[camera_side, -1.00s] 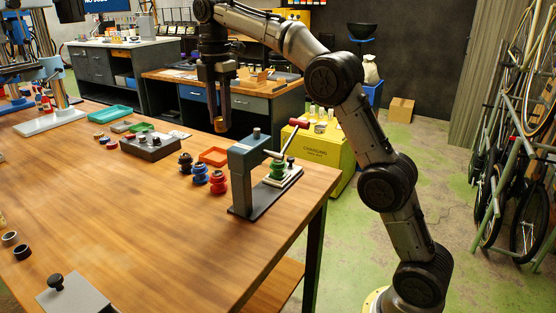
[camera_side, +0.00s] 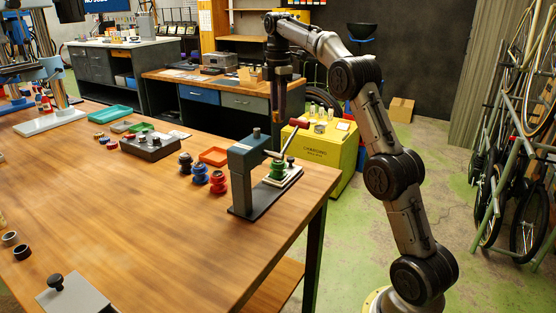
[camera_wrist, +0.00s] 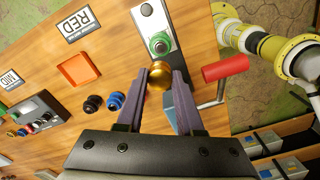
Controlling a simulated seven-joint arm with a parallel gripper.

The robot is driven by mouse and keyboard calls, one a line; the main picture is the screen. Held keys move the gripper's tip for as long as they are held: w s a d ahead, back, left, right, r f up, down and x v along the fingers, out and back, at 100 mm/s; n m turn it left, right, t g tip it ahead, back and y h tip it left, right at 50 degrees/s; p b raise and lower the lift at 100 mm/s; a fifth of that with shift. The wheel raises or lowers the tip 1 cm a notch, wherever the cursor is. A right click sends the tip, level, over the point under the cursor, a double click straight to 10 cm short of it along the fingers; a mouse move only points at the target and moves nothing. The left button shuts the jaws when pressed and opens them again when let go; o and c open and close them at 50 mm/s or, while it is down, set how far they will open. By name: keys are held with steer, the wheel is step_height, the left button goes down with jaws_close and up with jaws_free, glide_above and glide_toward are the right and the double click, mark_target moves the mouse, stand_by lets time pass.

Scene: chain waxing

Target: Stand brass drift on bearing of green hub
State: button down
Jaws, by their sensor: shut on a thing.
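The brass drift (camera_wrist: 159,77) shows as a round gold end between my fingertips in the wrist view. My gripper (camera_side: 278,118) is shut on it. In the side view my gripper hangs above and behind the grey press, over the side where the green hub stands; the drift is hard to make out there. The green hub (camera_side: 277,171) stands on a pale plate on the press base, and in the wrist view (camera_wrist: 159,43) it lies just beyond the drift. Its bearing is too small to tell apart clearly. The drift is apart from the hub.
The grey press (camera_side: 246,170) has a lever with a red handle (camera_wrist: 225,68) close beside my gripper. The table's front middle is clear.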

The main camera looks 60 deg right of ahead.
mark_target(278, 159)
step_height(278, 159, down, 12)
steer(key=shift+r, duration=0.15)
stand_by(0.5)
steer(key=c, duration=0.5)
jaws_free()
steer(key=shift+f, duration=0.2)
steer(key=shift+c, duration=0.2)
